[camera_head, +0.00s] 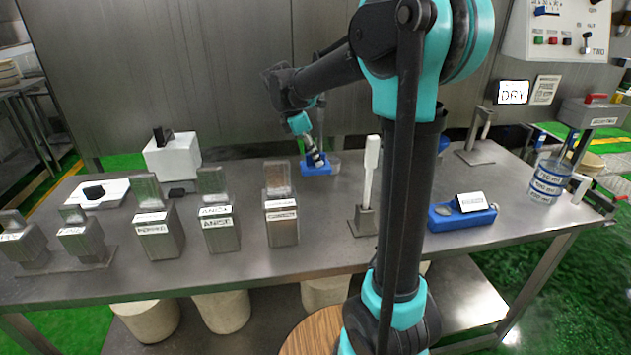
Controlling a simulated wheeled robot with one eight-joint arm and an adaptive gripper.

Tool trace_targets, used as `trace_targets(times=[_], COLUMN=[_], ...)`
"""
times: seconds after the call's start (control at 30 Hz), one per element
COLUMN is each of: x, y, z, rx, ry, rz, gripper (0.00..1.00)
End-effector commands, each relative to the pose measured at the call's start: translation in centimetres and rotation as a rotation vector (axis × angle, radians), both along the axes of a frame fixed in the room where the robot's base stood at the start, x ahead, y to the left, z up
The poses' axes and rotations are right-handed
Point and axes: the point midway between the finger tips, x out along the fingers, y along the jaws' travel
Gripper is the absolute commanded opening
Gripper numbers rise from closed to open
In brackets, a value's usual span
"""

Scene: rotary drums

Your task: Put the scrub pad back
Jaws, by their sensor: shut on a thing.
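My gripper (316,158) is at the back middle of the steel table, pointing down at a small blue holder (318,170). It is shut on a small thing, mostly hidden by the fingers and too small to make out. I cannot tell for sure that it is the scrub pad, or whether it touches the holder. A second blue holder (447,221) stands at the right front with a white labelled plate on it. A dark block (94,192) lies on a white tray (115,197) at the left; I cannot tell what it is.
Several labelled metal containers (218,234) line the table's front left. A white upright tool (370,165) stands in a metal stand right of my gripper. A clear labelled beaker (546,180) is at the right. A white box (172,157) stands at the back left.

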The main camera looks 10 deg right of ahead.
Motion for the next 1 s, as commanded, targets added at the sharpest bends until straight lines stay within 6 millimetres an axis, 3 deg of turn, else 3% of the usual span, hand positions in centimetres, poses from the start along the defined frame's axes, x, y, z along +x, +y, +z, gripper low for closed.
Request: trace_targets(times=[0.1, 0.2, 0.37, 0.6, 1.0], x=[0.0, 0.1, 0.0, 0.1, 0.0], y=[0.0, 0.0, 0.0, 0.0, 0.0], z=[-2.7, -4.1, -5.2, -8.2, -8.9], rx=[0.000, 0.000, 0.000, 0.000, 0.000], ry=[0.000, 0.000, 0.000, 0.000, 0.000], rz=[0.000, 0.000, 0.000, 0.000, 0.000], gripper=[0.00, 0.00, 0.00, 0.00, 0.00])
